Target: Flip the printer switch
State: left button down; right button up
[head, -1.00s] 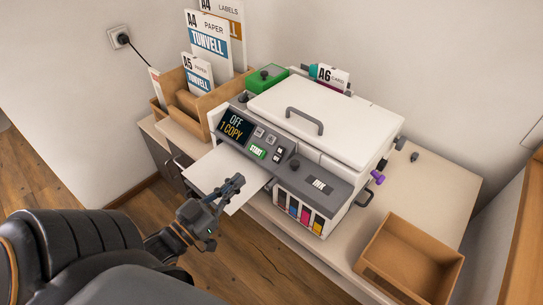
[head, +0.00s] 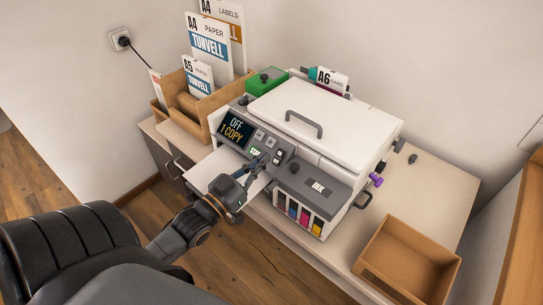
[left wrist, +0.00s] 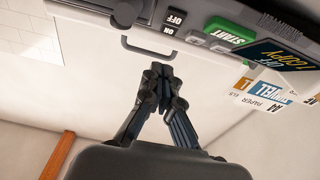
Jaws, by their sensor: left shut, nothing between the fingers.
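The white and grey printer (head: 345,115) stands on the cabinet. Its display (head: 237,130) reads "OFF 1 COPY". The printer switch (head: 279,155), with ON and OFF faces, sits on the front panel right of the display; it also shows in the left wrist view (left wrist: 174,20). The green START button (left wrist: 230,30) is beside it and is partly hidden by my gripper in the head view. My left gripper (head: 266,157) is shut and empty, its tips just in front of the panel near the switch. In the left wrist view the closed fingertips (left wrist: 160,70) point toward the switch. Contact cannot be told.
A white paper tray (head: 208,172) juts out under my left gripper. Ink cartridges (head: 304,215) are at the printer's front right. A cardboard box (head: 408,258) lies at the right, and a paper organizer (head: 204,108) stands at the left. A green box (head: 267,80) is behind the panel.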

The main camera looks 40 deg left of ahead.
aim_at(279, 158)
pick_arm(q)
jog(key=w+f, duration=0.1)
jog(key=w, duration=0.1)
jog(key=w+f, duration=0.1)
jog(key=w, duration=0.1)
jog(key=shift+w+d+f, duration=0.1)
jog(key=shift+d+f, duration=0.1)
